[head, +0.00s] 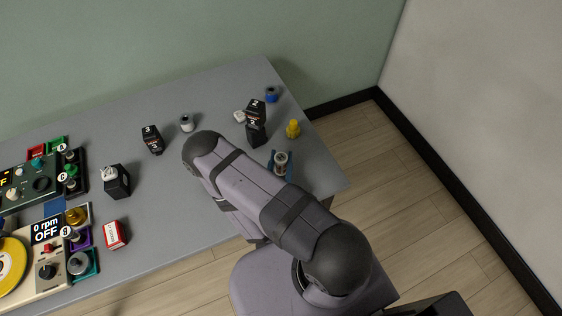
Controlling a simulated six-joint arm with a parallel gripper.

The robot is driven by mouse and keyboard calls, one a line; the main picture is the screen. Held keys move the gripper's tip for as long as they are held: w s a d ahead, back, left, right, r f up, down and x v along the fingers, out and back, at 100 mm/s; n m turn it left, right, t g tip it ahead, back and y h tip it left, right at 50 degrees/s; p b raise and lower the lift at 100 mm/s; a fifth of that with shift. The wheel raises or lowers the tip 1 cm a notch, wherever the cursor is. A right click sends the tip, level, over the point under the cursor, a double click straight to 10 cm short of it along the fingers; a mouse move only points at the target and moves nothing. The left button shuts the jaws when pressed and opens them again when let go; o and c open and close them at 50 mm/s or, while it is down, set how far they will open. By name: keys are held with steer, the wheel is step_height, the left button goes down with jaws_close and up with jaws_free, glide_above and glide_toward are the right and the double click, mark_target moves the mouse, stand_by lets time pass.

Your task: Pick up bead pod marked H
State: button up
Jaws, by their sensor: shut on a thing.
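I cannot make out any pod with a readable H in the head view. My gripper is not visible; my arm crosses the table's right part and hides its own far end and whatever it may hold. Small round items that could be pods are a grey-white one (187,123), a blue one (271,94) and a yellow one (293,129). Their markings are too small to read or face away.
Black boxes marked 3 (152,139) and 2 (256,111), a black box with a white top (117,181) and a red-white box (115,235) stand on the grey table (205,90). A blue holder (272,167) is near the right edge. Devices (46,270) fill the left.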

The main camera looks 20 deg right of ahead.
mark_target(281, 157)
steer(key=shift+r, duration=4.4)
